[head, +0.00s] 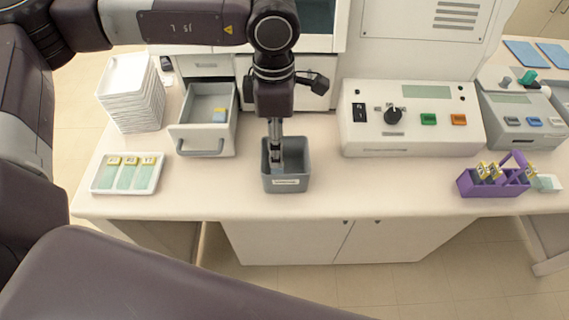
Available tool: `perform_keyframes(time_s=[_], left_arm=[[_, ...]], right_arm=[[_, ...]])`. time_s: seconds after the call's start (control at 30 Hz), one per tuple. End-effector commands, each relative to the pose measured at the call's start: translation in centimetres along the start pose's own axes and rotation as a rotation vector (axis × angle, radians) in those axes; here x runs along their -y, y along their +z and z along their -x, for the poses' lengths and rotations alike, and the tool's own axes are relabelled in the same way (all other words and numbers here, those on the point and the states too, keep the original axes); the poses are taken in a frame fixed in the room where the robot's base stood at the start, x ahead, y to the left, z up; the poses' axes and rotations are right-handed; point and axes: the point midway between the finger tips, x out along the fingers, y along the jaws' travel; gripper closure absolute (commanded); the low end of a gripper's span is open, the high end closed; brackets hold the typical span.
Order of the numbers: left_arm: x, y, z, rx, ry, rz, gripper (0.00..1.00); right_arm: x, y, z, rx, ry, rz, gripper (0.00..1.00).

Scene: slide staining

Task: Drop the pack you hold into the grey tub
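The grey tub (287,184) stands on the bench near its front edge, with a pale label on its front. My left gripper (276,157) points straight down into the tub's opening, its fingertips below the rim. The fingers look close together. I cannot make out a pack between them, and the tub's inside is mostly hidden by the gripper and the front wall. My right gripper is not in view.
A stack of white trays (132,97) and a white tray of slides (127,187) are at left. A control box (410,134) stands right of the tub. A purple rack (490,187) holds several yellow-topped slides. Bench between tub and rack is clear.

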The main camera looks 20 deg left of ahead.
Motion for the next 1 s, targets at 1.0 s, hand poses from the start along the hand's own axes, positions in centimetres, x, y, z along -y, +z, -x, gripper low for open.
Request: perform_keyframes(time_s=[1.0], left_arm=[[-0.1, 0.0, 11.6, 0.0, 0.001, 0.0, 0.47]], right_arm=[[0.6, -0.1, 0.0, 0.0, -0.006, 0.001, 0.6]])
